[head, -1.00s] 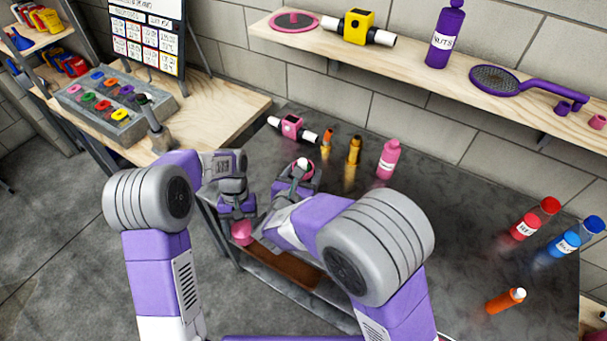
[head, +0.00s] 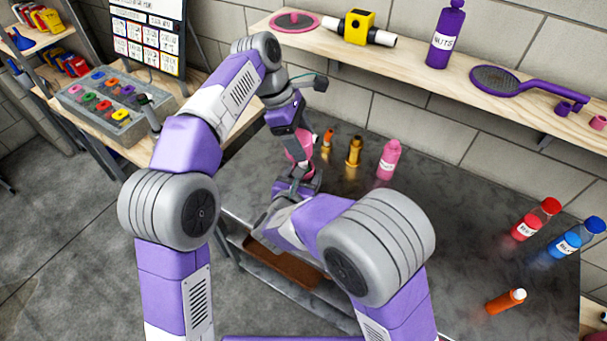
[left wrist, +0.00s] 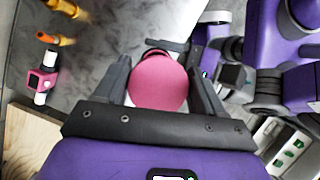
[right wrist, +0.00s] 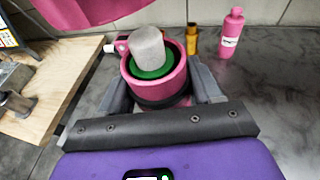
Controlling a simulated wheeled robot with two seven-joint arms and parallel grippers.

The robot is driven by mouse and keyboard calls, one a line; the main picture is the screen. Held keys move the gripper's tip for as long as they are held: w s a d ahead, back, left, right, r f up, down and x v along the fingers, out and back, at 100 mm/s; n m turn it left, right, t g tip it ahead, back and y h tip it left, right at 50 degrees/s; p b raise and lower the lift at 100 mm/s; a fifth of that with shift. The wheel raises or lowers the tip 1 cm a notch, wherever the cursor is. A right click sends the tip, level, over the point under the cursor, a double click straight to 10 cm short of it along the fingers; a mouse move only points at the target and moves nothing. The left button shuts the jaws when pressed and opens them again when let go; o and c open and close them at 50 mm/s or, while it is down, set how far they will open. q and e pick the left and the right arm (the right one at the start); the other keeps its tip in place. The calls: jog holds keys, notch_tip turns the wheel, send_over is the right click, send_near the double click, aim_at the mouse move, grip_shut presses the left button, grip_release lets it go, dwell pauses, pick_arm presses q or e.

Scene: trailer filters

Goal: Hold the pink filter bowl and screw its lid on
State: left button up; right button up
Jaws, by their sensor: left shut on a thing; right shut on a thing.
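My left gripper (head: 301,143) is shut on the pink lid (left wrist: 157,83), a round piece between its fingers in the left wrist view. My right gripper (head: 297,182) is shut on the pink filter bowl (right wrist: 181,84), which stands upright with its mouth up near the table's back left. A grey cylindrical filter (right wrist: 148,48) with a green ring (right wrist: 152,71) sits inside the bowl. In the right wrist view the lid (right wrist: 85,10) is above and left of the bowl, apart from it. In the head view my left arm partly hides both pieces.
A pink housing with white pipe ends (left wrist: 42,82) lies on the table nearby. An orange bottle (head: 327,142), a brass bottle (head: 354,152) and a pink bottle (head: 388,160) stand to the right. Red and blue bottles are farther right. A shelf (head: 420,70) runs along the wall. The table's middle is clear.

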aim_at(308, 178)
pick_arm(q)
jog(key=shift+s+d+r, duration=0.15)
jog(key=shift+d+r, duration=0.1)
jog(key=shift+d, duration=0.2)
jog(key=shift+f, duration=0.15)
jog(key=shift+f, duration=1.9)
jog(key=shift+f, duration=0.85)
jog(key=shift+f, duration=0.5)
jog(key=o, duration=1)
